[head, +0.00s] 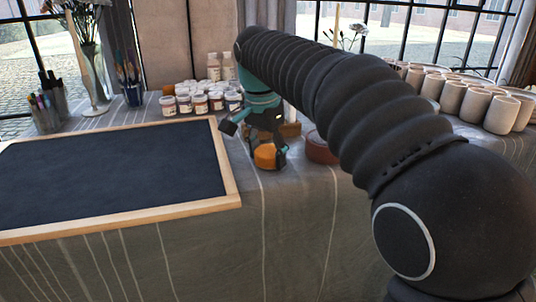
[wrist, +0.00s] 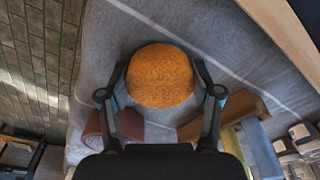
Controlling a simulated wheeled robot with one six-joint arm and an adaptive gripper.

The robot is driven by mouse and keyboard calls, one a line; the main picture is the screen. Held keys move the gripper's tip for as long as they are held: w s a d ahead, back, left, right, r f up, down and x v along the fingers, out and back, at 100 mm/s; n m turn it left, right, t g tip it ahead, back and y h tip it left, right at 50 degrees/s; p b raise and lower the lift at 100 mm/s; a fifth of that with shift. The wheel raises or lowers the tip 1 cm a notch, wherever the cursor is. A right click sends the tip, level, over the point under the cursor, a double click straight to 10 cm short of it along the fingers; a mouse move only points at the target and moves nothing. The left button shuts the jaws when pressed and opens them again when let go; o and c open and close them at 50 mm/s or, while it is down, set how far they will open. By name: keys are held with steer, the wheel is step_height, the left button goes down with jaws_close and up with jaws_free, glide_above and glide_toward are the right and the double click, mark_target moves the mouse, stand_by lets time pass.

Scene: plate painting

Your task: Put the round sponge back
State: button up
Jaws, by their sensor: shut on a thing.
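The round sponge (wrist: 160,76) is orange and rough in the wrist view. My gripper (wrist: 160,88) is shut on it, one finger at each side. In the head view the sponge (head: 266,156) shows under my gripper (head: 267,144), low at the table, right of the framed black board. I cannot tell whether the sponge touches the cloth. A reddish-brown round dish (head: 320,149) stands just right of it, partly hidden by my arm. A brown wooden holder (head: 288,130) stands behind the gripper, partly hidden.
The black board (head: 110,172) in a light wood frame fills the left of the table (head: 290,235). Paint jars (head: 200,103) stand behind. Several pale cups (head: 480,103) stand at right. A blue block (wrist: 262,150) shows beside the wooden holder. Cloth in front is clear.

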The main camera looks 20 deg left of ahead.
mark_target(264, 152)
steer(key=o, duration=1.1)
steer(key=shift+f, duration=0.1)
steer(key=r+p, duration=0.1)
steer(key=r, duration=0.3)
steer(key=r+p, duration=0.1)
steer(key=r, duration=0.3)
steer(key=s+r+p, duration=0.1)
steer(key=r, duration=0.3)
steer(key=shift+s+a+r+p, duration=0.1)
steer(key=shift+a+p, duration=0.2)
steer(key=shift+d, duration=0.1)
